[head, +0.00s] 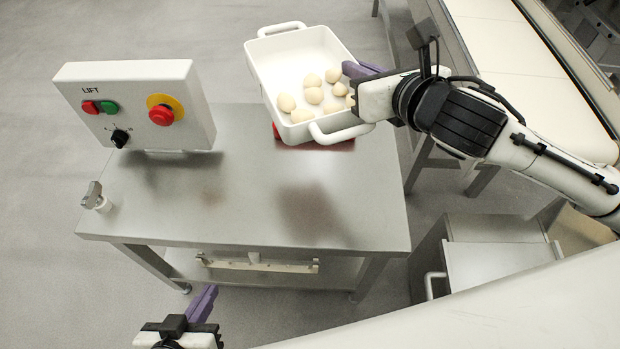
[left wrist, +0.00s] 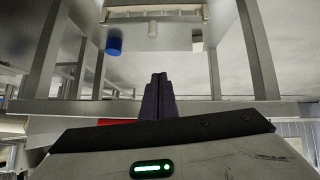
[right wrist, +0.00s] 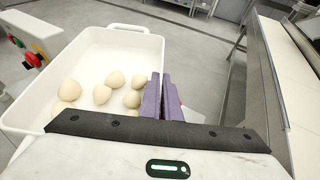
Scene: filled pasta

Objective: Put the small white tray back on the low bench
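The small white tray (head: 268,62) holds several pale dough pieces and is at the far edge of a low steel bench (head: 230,215), partly beyond it. I cannot tell whether it touches the bench. My right gripper (head: 357,70) is at the tray's right wall, with the rim between its purple fingers; the tray fills the left of the right wrist view (right wrist: 95,42). My left gripper (head: 204,302) is low in front of the bench, its fingers together and empty, as the left wrist view (left wrist: 158,92) shows.
A control box (head: 130,100) marked LIFT, with a red stop button, stands at the bench's back left. A small metal fitting (head: 96,198) is at the left edge. A conveyor (head: 530,70) runs along the right. The bench's middle is clear.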

